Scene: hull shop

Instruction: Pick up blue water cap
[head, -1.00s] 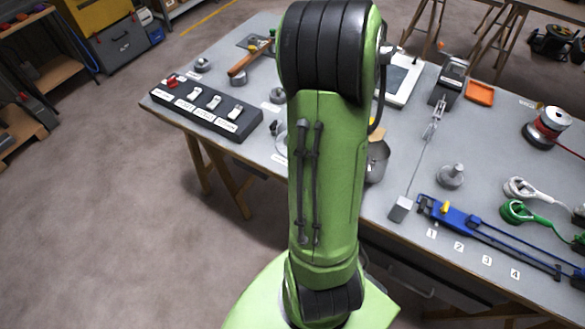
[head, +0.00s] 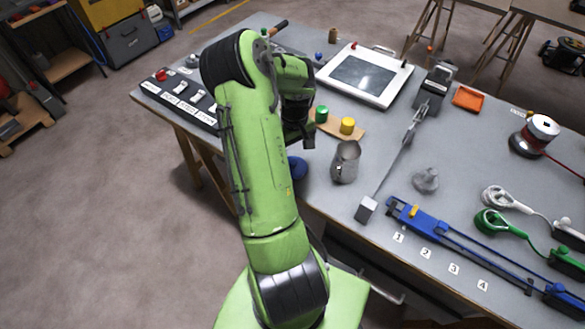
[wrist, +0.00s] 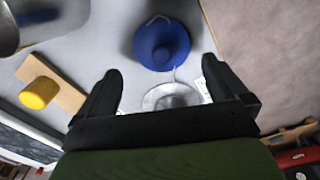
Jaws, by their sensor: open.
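The blue water cap (wrist: 162,45) is a round blue piece with a knob in its middle, near the top centre of the wrist view. In the head view it (head: 297,168) shows partly behind my arm, near the table's front edge. My gripper (wrist: 161,68) is open and empty. Its two dark fingers point toward the cap, one on each side, and the cap lies beyond the fingertips. In the head view my gripper (head: 302,140) hangs above the table, mostly hidden by my arm.
A pale round piece (wrist: 170,96) lies between the fingers in the wrist view. A wooden board with a yellow cap (head: 347,126) and a green cap (head: 321,114) is nearby. A metal pitcher (head: 345,161) stands right of the blue cap.

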